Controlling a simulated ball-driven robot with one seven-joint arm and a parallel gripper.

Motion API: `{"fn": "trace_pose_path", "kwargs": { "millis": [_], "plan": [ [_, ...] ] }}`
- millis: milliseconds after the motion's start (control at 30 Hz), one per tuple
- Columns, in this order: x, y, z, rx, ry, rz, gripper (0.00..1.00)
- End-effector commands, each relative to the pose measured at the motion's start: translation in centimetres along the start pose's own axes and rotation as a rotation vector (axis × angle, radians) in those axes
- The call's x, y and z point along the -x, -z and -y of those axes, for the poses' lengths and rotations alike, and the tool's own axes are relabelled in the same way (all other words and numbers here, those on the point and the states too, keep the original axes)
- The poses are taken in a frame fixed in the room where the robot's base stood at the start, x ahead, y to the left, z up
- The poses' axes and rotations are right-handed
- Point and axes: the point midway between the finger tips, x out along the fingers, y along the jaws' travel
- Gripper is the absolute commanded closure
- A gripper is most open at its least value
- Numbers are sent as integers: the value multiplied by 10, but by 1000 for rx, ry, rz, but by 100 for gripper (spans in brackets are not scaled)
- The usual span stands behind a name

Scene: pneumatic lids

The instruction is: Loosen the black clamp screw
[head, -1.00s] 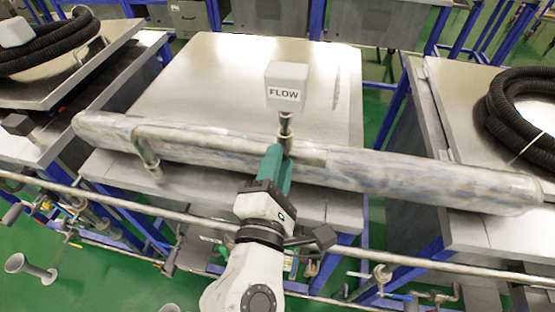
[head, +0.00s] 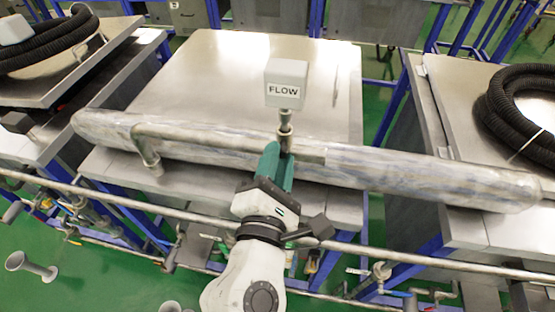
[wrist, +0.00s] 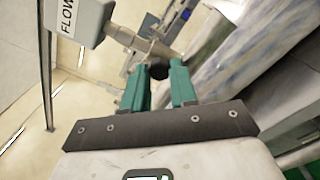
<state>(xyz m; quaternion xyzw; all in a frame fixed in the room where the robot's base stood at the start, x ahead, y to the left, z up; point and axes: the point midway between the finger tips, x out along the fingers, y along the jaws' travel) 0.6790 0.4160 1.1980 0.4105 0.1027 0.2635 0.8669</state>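The black clamp screw (wrist: 159,69) shows in the wrist view as a small dark round knob between my two green fingertips. It sits on the metal fitting below the grey FLOW box (head: 286,83). That box is also at the upper left in the wrist view (wrist: 76,20). My gripper (head: 280,153) points at the post's foot, its fingers apart with one on each side of the knob. Whether both fingertips press on the knob cannot be told. In the head view the knob is mostly hidden by the fingers.
A thick silvery pipe (head: 420,178) runs across the bench just under the fingers, with a thinner bent pipe (head: 190,136) along it. A metal lid (head: 210,75) lies behind. Black hoses (head: 512,110) lie at right and left. A thin rail (head: 400,262) crosses in front.

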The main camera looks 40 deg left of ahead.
Motion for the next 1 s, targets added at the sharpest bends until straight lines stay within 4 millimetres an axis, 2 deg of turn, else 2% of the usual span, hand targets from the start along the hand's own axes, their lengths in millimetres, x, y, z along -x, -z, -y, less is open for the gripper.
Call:
{"fn": "trace_pose_path", "kwargs": {
  "millis": [33,267,567,667,1000],
  "plan": [
    [1,3,2,1,3,-5,69],
    [0,1,1,0,2,-3,47],
    [3,1,1,-1,1,-2,47],
    [14,2,2,-3,0,-2,47],
    [77,4,3,-2,2,-5,47]
  ]
}}
